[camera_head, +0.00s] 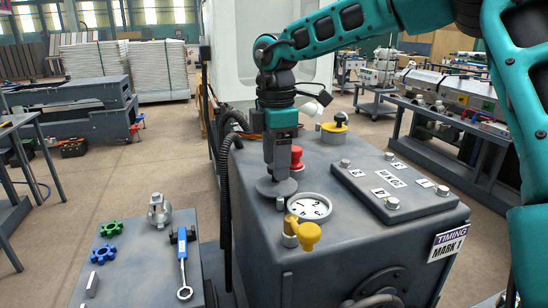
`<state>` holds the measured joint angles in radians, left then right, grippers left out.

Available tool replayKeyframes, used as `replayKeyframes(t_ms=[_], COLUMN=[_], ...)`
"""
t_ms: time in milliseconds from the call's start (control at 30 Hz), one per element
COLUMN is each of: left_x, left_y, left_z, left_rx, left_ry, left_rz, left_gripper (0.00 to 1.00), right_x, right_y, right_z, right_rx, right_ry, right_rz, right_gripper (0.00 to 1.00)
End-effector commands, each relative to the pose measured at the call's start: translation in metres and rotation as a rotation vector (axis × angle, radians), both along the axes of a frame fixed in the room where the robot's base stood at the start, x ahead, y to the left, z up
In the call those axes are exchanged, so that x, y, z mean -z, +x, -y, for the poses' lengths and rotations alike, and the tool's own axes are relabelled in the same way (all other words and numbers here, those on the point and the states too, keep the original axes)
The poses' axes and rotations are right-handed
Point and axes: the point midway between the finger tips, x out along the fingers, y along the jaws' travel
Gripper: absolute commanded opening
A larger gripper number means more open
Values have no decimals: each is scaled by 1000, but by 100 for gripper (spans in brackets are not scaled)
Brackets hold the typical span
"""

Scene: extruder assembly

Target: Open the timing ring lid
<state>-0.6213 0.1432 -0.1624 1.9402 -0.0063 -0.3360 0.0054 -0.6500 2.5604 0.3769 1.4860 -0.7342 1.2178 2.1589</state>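A round white dial with numbers (310,207) lies in a raised grey ring on top of the grey machine box marked "TIMING". A flat grey disc (266,189), about as wide as the dial, sits just left of and behind it; it looks like the lid, and the dial face is uncovered. My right gripper (279,170) points straight down over this disc, its fingers reaching close to the disc's top. Whether they are shut on a knob there I cannot tell. My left gripper is out of view.
A yellow knob (307,236) stands in front of the dial, and a red button (296,158) behind the gripper. A bolted plate (385,184) lies right of the dial.

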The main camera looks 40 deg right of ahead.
Motion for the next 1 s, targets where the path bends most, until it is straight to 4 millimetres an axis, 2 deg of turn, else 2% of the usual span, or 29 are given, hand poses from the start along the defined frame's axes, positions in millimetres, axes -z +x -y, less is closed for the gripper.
replayKeyframes(t_ms=[367, 1000], left_x=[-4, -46], left_y=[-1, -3], left_z=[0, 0], left_rx=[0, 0], left_ry=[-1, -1], left_rz=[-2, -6], left_gripper=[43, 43], right_x=[-7, -69], right_y=[0, 0], right_z=[0, 0], right_rx=[0, 0], right_ry=[-1, 0], right_rz=[0, 0], right_gripper=[64, 64])
